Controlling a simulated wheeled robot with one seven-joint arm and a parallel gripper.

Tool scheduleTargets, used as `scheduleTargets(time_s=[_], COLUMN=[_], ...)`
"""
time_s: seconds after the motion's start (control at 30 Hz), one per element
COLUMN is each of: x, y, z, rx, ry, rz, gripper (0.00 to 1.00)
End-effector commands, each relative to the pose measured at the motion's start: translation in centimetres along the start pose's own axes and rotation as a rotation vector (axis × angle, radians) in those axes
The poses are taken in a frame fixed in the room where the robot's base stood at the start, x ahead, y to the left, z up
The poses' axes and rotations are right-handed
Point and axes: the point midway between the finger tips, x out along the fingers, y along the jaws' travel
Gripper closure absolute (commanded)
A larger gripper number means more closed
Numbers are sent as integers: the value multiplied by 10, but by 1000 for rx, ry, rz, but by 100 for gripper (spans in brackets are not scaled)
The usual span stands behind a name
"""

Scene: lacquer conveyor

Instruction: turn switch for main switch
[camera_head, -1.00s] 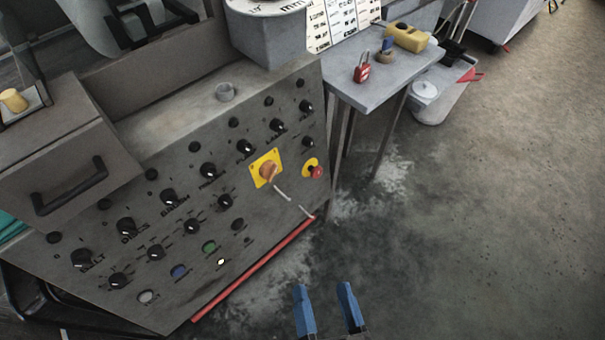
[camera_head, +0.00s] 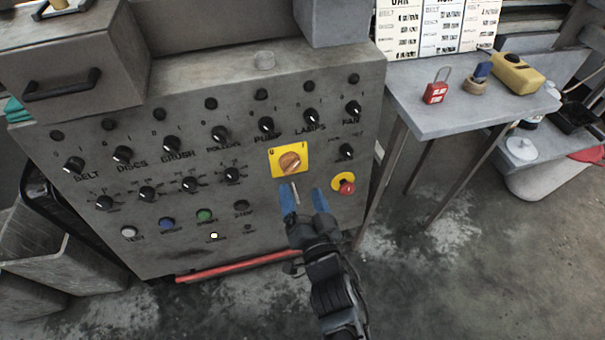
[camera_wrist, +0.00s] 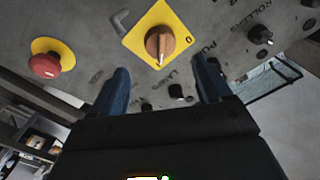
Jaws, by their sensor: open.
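The main switch (camera_head: 290,162) is an orange-brown rotary knob on a yellow square plate, at the right part of the grey control panel (camera_head: 120,235). In the wrist view the knob (camera_wrist: 160,44) is ahead of the fingers, with a "0" mark on the plate to its right. My gripper (camera_head: 305,201) has blue fingers spread apart and empty, just below the yellow plate in the head view. In the wrist view my gripper (camera_wrist: 161,85) has its fingertips either side of the knob's line, apart from the knob.
A red emergency button (camera_head: 347,187) on a yellow disc is right of my gripper. Several black knobs, such as the pump knob (camera_head: 266,125), surround the switch. A table (camera_head: 450,110) with a red padlock (camera_head: 435,92) stands at right. A red bar (camera_head: 240,267) runs below the panel.

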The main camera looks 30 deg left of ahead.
Motion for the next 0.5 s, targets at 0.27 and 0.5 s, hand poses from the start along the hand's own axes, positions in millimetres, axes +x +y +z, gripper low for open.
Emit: scheduleTargets(time_s=[0.27, 0.5], x=[27, 51], y=[1, 0], z=[5, 4], rx=[0, 0], ry=[0, 1], rz=[-4, -3], gripper=[22, 22])
